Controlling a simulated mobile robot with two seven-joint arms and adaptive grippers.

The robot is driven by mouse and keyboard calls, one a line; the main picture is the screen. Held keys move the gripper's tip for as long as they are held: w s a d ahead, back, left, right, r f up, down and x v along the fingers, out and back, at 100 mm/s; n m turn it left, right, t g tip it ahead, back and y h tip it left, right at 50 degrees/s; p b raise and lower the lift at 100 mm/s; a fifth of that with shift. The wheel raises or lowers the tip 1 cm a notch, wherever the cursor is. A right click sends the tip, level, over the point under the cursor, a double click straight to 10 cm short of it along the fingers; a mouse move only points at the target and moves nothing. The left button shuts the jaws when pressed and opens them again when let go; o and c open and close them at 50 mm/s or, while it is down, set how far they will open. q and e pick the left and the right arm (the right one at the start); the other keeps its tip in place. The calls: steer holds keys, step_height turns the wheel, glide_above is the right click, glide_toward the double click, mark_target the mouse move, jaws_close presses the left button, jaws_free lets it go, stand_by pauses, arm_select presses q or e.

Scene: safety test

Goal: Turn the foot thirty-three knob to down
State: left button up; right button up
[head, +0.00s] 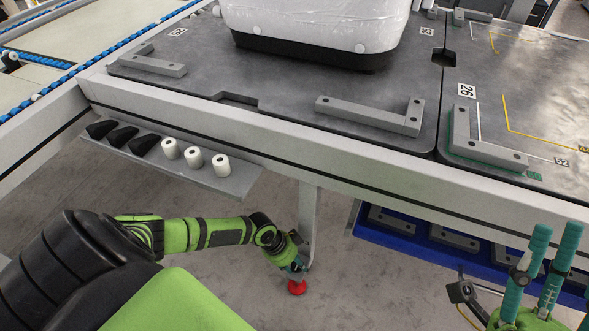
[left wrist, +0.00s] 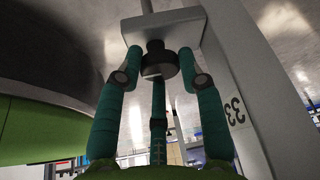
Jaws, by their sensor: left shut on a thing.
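The foot thirty-three knob is a dark round knob (left wrist: 157,62) under a pale plate (left wrist: 165,28) in the left wrist view. The number 33 (left wrist: 234,112) is on the grey leg (left wrist: 245,85) beside it. My left gripper (left wrist: 158,80) has its teal fingers around the knob and is shut on it. In the head view my left gripper (head: 298,266) is at the bottom of the table leg (head: 309,215), partly hidden by its own wrist. The knob itself cannot be made out there. My right gripper (head: 540,260) is at the lower right, fingers apart and empty.
A red round piece (head: 297,287) shows just below my left gripper. A grey shelf (head: 238,180) with white rolls (head: 194,160) and black wedges (head: 120,136) hangs left of the leg. A blue tray (head: 400,235) is under the table (head: 300,160) at right. Floor around the leg looks clear.

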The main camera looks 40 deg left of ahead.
arm_select(q)
steer(key=shift+w+d+r, duration=0.15)
steer(key=shift+w+d, duration=0.15)
steer(key=o, duration=1.1)
steer(key=shift+o, duration=0.2)
steer(key=shift+s+a, duration=0.1)
steer(key=shift+s+a, duration=0.1)
steer(key=shift+s+a+r, duration=0.1)
steer(key=shift+r, duration=0.1)
steer(key=v, duration=0.6)
steer(key=shift+r, duration=0.4)
steer(key=shift+a, duration=0.1)
